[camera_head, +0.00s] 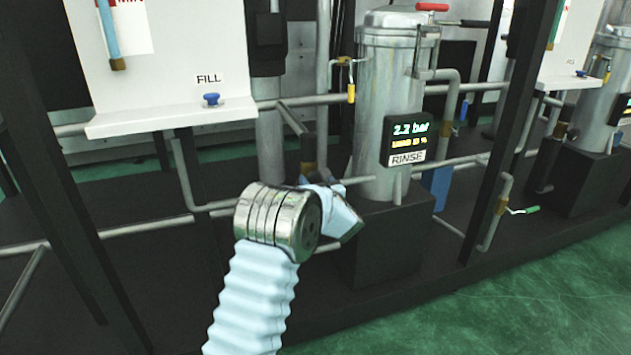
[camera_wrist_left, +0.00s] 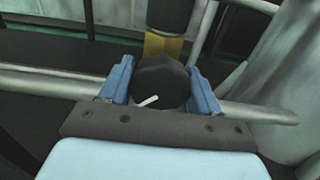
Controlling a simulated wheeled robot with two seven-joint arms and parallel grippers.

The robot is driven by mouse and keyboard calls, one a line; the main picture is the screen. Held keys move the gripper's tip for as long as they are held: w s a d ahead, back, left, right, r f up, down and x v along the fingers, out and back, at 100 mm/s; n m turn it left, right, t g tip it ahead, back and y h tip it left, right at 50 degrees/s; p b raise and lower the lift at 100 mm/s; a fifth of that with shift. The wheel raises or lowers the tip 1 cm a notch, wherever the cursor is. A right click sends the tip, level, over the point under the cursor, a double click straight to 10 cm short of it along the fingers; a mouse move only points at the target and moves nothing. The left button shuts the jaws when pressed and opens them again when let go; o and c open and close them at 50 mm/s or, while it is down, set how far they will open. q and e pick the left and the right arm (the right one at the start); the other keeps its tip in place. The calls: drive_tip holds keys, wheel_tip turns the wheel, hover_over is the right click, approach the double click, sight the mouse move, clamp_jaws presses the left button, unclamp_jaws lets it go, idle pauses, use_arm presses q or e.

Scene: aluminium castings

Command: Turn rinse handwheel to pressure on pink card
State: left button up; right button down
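The rinse handwheel (camera_wrist_left: 162,82) shows in the left wrist view as a dark round knob with a short white mark, below a brass-coloured fitting. My left gripper (camera_wrist_left: 160,88) has one blue finger on each side of it, and both seem to touch its rim. In the head view my left gripper (camera_head: 342,218) is low beside the rinse vessel and hides the handwheel. The RINSE display (camera_head: 408,141) reads 2.2 bar; its yellow line is too small to read surely. No clearly pink card shows; a cut-off white card with red print (camera_head: 130,25) hangs at top left.
The steel rinse vessel (camera_head: 390,100) stands on a black block (camera_head: 385,248). Grey pipes (camera_head: 150,228) run close around my left gripper. A white FILL panel (camera_head: 180,60) with a blue knob (camera_head: 211,99) is at left. Green floor (camera_head: 530,310) lies open at front right.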

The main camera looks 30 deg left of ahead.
use_arm(q)
drive_tip(key=c, duration=0.3)
drive_tip(key=shift+r, duration=0.1)
use_arm(e)
drive_tip(key=shift+r, duration=0.15)
use_arm(q)
drive_tip(key=m+p, duration=0.2)
drive_tip(key=shift+r+m, duration=0.15)
drive_tip(key=shift+m, duration=0.15)
drive_tip(key=m+p, duration=0.4)
drive_tip(key=shift+r+p, duration=0.1)
drive_tip(key=shift+p, duration=0.2)
drive_tip(key=shift+w+d+m+p, duration=0.1)
drive_tip(key=shift+m+p, duration=0.6)
drive_tip(key=shift+m, duration=0.2)
drive_tip(key=shift+f+m+p, duration=0.2)
drive_tip(key=shift+m+p, duration=0.75)
drive_tip(key=shift+m, duration=0.25)
use_arm(e)
wheel_tip(320, 180, up, 10)
drive_tip(key=a, duration=0.2)
drive_tip(key=shift+s+a+f, duration=0.15)
drive_tip(key=shift+s+f, duration=0.1)
drive_tip(key=shift+s, duration=0.2)
